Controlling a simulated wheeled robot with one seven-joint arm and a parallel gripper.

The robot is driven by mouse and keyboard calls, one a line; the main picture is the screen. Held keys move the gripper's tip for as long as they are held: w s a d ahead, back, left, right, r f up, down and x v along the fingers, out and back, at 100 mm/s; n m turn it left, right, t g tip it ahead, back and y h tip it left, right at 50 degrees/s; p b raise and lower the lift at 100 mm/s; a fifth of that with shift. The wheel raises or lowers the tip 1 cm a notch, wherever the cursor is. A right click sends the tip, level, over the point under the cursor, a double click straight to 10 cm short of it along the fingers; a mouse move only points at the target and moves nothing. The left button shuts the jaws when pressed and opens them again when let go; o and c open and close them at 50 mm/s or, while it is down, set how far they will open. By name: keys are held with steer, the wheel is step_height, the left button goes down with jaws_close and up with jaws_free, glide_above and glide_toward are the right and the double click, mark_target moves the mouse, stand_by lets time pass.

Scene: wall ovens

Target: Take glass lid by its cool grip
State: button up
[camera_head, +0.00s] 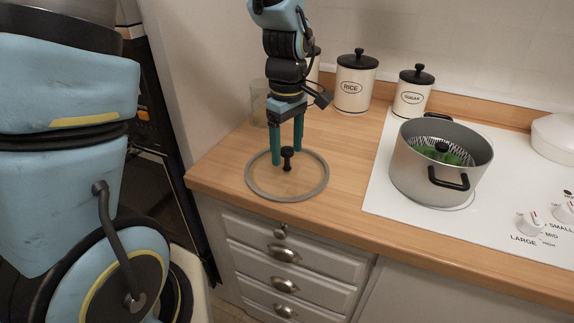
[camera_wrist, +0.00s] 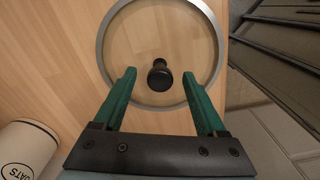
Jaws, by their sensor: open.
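The glass lid (camera_head: 311,193) lies flat on the wooden counter, clear with a grey metal rim and a black knob grip (camera_head: 287,157) standing up at its middle. In the wrist view the lid rim (camera_wrist: 101,50) circles the black knob (camera_wrist: 160,75). My gripper (camera_head: 287,158) is open and points down over the lid, with its green fingers on either side of the knob. In the wrist view the gripper (camera_wrist: 161,82) shows the knob centred between the fingertips and apart from both. I cannot tell the exact height of the fingertips against the knob.
A grey pot (camera_head: 432,180) with green contents stands on the white stove (camera_head: 400,201) to the right. Canisters marked RICE (camera_head: 353,88) and SUGAR (camera_head: 412,97) stand behind. An OATS canister (camera_wrist: 24,150) shows in the wrist view. Counter between lid and stove is clear.

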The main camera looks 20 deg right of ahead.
steer(key=shift+f, duration=0.4)
jaws_close()
stand_by(0.4)
stand_by(0.8)
